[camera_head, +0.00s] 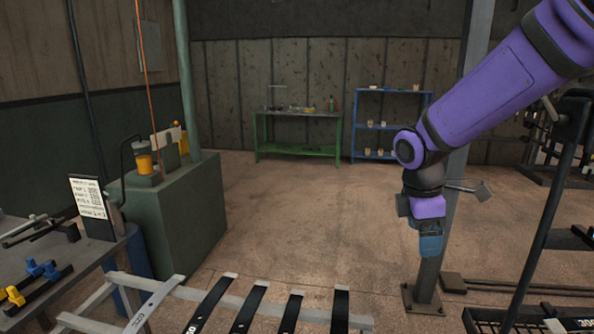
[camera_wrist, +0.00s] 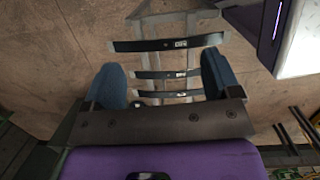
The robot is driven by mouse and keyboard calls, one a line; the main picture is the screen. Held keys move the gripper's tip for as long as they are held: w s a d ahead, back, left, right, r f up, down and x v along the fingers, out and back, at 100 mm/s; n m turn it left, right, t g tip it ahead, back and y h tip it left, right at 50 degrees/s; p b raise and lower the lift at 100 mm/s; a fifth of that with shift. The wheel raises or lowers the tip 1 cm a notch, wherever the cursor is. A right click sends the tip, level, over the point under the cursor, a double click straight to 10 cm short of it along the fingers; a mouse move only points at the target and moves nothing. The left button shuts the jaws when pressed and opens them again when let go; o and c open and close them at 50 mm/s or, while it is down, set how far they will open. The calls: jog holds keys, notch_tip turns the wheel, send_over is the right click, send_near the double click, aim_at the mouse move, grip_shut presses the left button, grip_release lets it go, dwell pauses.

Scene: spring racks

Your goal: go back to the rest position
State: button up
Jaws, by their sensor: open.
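My gripper (camera_head: 431,244) hangs from my purple arm on the right side of the head view, pointing down. It is beside a grey steel post and apart from the rack. In the wrist view its two blue fingers (camera_wrist: 161,90) stand wide apart with nothing held between them. Beyond them, the pale rack (camera_wrist: 145,24) with several dark, labelled leaf springs (camera_wrist: 168,44) shows below. In the head view the rack (camera_head: 180,292) runs along the bottom edge, with dark springs (camera_head: 248,310) lying across it, partly cut off by the frame.
A grey bench (camera_head: 60,262) with clamps and a white sign (camera_head: 88,198) is at the left, next to a green cabinet (camera_head: 185,215). The steel post (camera_head: 436,240) and a dark frame (camera_head: 548,205) stand at the right. The middle floor is clear to the green table (camera_head: 298,150).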

jog(key=s+d+r+m+t+y, duration=0.1)
jog(key=s+d+r+m+t, duration=0.1)
jog(key=s+r+m, duration=0.4)
jog(key=s+d+r+m+t+y, duration=0.1)
jog(key=s+d+r+m+t, duration=0.2)
jog(key=s+m, duration=0.7)
jog(key=s+d+r, duration=0.1)
jog(key=s+r, duration=0.1)
jog(key=s, duration=0.2)
jog(key=shift+s+r, duration=0.15)
jog(key=shift+r, duration=0.25)
